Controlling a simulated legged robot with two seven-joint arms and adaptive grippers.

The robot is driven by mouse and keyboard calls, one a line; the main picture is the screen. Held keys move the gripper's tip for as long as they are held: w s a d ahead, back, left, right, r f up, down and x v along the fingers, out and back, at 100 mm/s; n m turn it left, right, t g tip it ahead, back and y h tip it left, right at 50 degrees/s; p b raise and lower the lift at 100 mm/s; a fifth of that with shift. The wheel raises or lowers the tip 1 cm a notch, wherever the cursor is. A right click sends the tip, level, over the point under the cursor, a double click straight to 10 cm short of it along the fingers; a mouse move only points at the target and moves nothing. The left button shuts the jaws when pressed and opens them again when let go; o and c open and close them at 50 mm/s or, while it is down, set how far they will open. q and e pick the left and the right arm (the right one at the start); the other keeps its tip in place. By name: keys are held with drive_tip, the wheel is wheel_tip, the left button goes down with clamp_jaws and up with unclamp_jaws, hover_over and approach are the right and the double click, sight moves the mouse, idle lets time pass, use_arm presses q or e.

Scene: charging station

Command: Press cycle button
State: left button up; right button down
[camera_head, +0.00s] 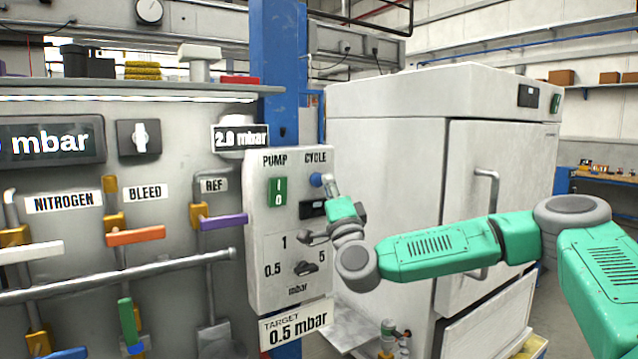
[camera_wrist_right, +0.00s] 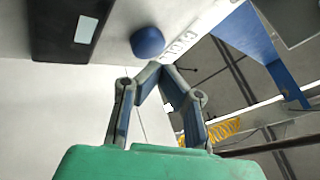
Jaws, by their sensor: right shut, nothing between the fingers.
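The blue cycle button (camera_head: 316,180) sits under the CYCLE label on the white control box (camera_head: 262,232). It also shows in the right wrist view as a round blue knob (camera_wrist_right: 147,42). My right gripper (camera_head: 328,180) is shut and empty, its fingertips close beside the button. In the right wrist view the fingertips (camera_wrist_right: 158,68) meet just below the button; I cannot tell whether they touch it. A black display (camera_head: 312,209) lies below the button. My left gripper is not in view.
A green pump switch (camera_head: 278,192) and a pressure dial (camera_head: 305,268) share the box. Valve handles such as the purple one (camera_head: 224,221) stick out at left. A large white cabinet (camera_head: 385,150) stands behind my right arm.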

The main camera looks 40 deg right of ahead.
drive_tip(key=shift+w, duration=0.15)
idle(0.5)
drive_tip(key=shift+w+r, duration=0.1)
drive_tip(key=shift+w, duration=0.1)
drive_tip(key=shift+w+b, duration=0.5)
idle(0.7)
drive_tip(key=shift+s, duration=0.95)
drive_tip(key=shift+s+a, duration=0.2)
drive_tip(key=shift+s, duration=1.05)
drive_tip(key=shift+s+a, duration=0.15)
drive_tip(key=shift+s, duration=1.05)
